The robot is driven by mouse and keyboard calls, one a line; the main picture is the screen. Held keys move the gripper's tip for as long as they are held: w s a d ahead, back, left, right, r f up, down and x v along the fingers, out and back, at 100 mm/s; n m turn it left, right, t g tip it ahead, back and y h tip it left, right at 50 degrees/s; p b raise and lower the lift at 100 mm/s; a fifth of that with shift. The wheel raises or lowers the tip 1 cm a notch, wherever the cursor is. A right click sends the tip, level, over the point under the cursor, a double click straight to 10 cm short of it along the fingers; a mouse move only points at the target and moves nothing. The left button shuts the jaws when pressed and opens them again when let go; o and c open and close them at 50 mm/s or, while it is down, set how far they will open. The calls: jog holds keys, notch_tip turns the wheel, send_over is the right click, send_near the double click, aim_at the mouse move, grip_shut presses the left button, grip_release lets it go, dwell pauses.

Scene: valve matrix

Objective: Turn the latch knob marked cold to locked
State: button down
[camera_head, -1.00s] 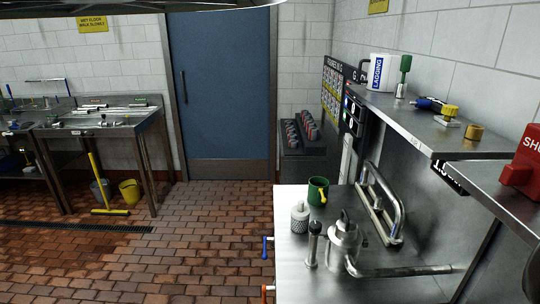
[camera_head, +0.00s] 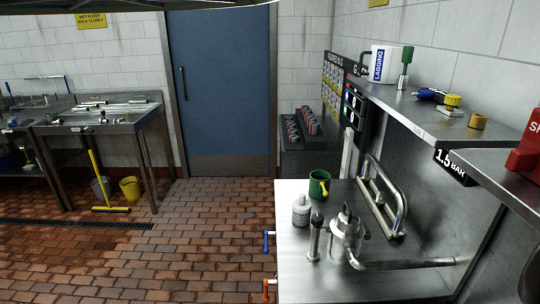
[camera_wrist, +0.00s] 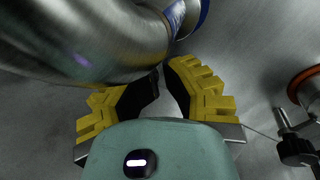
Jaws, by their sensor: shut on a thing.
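In the wrist view my gripper (camera_wrist: 166,92) has yellow ribbed fingers with black pads, close together beside a large bent metal pipe (camera_wrist: 100,40). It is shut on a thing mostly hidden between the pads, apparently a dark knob. A blue band (camera_wrist: 194,18) circles the pipe just beyond the fingers. No "cold" or "locked" marking can be read, and the knob's angle cannot be told. A black knob (camera_wrist: 297,151) on a metal stem stands apart at right, near an orange ring (camera_wrist: 306,82). My gripper does not show in the head view.
The head view shows a steel worktop (camera_head: 315,285) with a green mug (camera_head: 319,185), a knurled canister (camera_head: 301,211) and a bent pipe (camera_head: 400,264). Blue (camera_head: 267,241) and orange (camera_head: 268,290) handles stick out at its left edge. A shelf (camera_head: 425,115) overhangs the right. Brick floor lies open at left.

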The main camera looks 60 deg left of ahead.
jog(key=shift+w+a+f+t, duration=0.2)
jog(key=shift+w+a, duration=0.05)
jog(key=shift+w, duration=0.35)
jog(key=shift+w+a+f+t, duration=0.15)
jog(key=shift+w+a+t, duration=0.1)
jog(key=shift+w, duration=0.35)
jog(key=shift+a, duration=0.3)
notch_tip(320, 180, up, 7)
jog(key=p, duration=0.3)
jog(key=shift+d+p, duration=0.2)
jog(key=shift+p, duration=0.2)
jog(key=c, duration=1.6)
grip_release()
jog(key=shift+s+f, duration=0.1)
jog(key=shift+f, duration=0.05)
grip_shut()
jog(key=f, duration=0.2)
jog(key=s+f, duration=0.1)
jog(key=f+p, duration=0.1)
jog(key=f, duration=0.1)
jog(key=shift+s+d+f, duration=0.25)
jog(key=shift+f, duration=0.05)
jog(key=shift+a+f, duration=0.1)
jog(key=shift+f, duration=0.1)
